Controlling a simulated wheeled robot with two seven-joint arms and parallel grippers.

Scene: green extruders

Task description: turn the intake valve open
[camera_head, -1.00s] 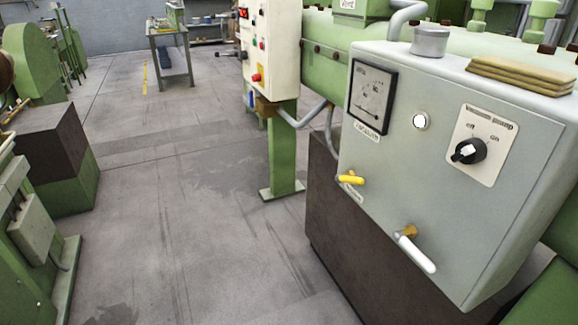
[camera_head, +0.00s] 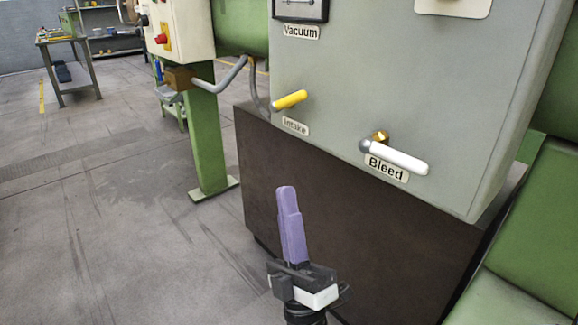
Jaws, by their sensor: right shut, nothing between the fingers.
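The intake valve has a yellow lever handle (camera_head: 290,100) on the front of the grey cabinet, above the "Intake" label (camera_head: 295,126). The handle slants slightly up to the right. My right gripper (camera_head: 286,190) has purple fingers, pressed together and pointing up. It is below the yellow handle, apart from it and empty. My left gripper is out of view.
A white bleed lever (camera_head: 395,157) with a brass fitting sits right of the intake valve on the grey cabinet (camera_head: 370,80). The cabinet is above a dark brown block (camera_head: 340,210). A green post (camera_head: 206,140) stands at left. Floor (camera_head: 110,220) on the left is clear.

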